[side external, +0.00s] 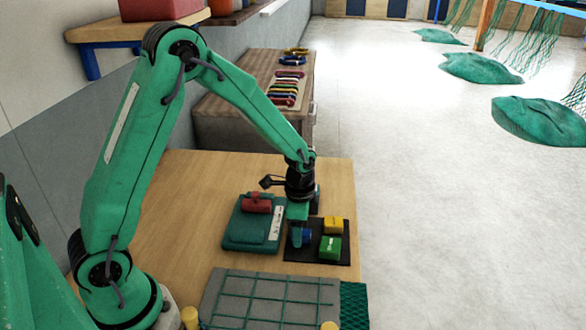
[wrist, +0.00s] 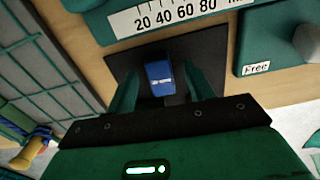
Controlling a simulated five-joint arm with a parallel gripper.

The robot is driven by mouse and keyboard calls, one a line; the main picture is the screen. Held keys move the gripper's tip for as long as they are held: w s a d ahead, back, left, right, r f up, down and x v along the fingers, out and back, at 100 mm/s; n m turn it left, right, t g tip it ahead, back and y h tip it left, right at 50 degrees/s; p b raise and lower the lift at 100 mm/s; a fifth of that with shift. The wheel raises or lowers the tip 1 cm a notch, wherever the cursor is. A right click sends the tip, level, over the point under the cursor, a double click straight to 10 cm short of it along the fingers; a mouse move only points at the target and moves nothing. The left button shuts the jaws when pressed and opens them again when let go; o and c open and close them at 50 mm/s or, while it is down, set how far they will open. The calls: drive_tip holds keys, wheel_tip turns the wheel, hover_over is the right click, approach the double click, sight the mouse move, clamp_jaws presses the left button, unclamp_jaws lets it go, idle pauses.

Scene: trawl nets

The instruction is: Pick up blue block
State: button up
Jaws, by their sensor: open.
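The blue block (wrist: 160,78) lies on a black mat (wrist: 120,66) in the wrist view, with a small pale mark on its face. My gripper (wrist: 162,72) is open, with one green finger on each side of the block and a visible gap to both. In the side external view my gripper (side external: 299,222) points down over the left part of the mat (side external: 321,259). The blue block (side external: 307,236) shows there partly, behind a finger. Whether the fingertips reach down to the mat is hard to tell.
A yellow block (side external: 333,225) and a green block (side external: 331,247) sit close by on the mat's right side. A red object (side external: 257,202) rests on a green case (side external: 240,232) to the left. A grey gridded board (side external: 265,300) lies in front. Wooden table is bare at left.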

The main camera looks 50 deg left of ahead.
drive_tip(key=shift+c, duration=0.4)
drive_tip(key=c, duration=1)
drive_tip(key=shift+r, duration=0.1)
drive_tip(key=shift+r, duration=0.75)
wheel_tip(320, 180, up, 2)
drive_tip(key=shift+r, duration=0.15)
drive_tip(key=s+d+r, duration=0.6)
drive_tip(key=d+r, duration=0.1)
drive_tip(key=d, duration=0.3)
drive_tip(key=shift+s, duration=0.1)
